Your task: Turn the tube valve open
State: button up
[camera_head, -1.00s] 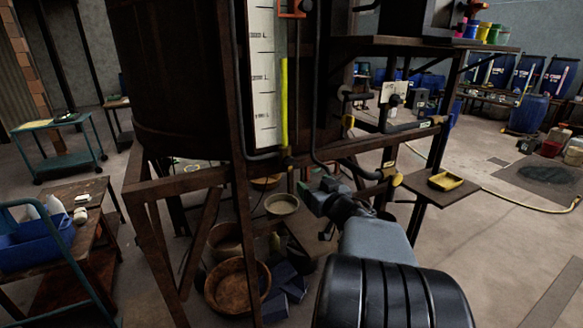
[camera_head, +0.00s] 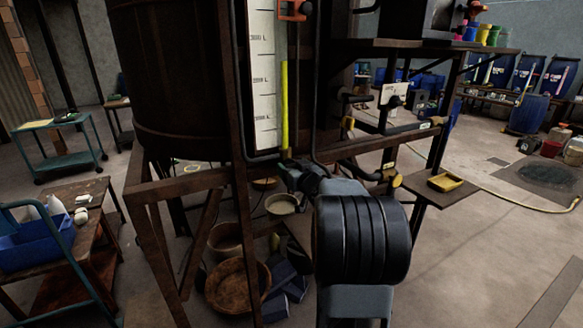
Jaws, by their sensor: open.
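A thin upright sight tube (camera_head: 285,95) with yellow in it runs beside a white litre scale board (camera_head: 263,80) on the front of the dark vat (camera_head: 175,85). At the tube's foot is a small yellowish fitting (camera_head: 286,153), which looks like the tube valve; its handle is too small to make out. My gripper (camera_head: 284,170) is just below this fitting, small and dark, with its jaws open. I cannot tell whether it touches the fitting. My arm hides part of the frame behind it.
Rusty frame legs and a cross beam (camera_head: 190,183) stand close around my gripper. Bowls (camera_head: 238,287) lie beneath the vat.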

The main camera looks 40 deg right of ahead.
jog(key=shift+w, duration=0.2)
jog(key=shift+c, duration=0.4)
jog(key=c, duration=0.8)
jog(key=shift+a, duration=0.1)
jog(key=shift+c, duration=0.2)
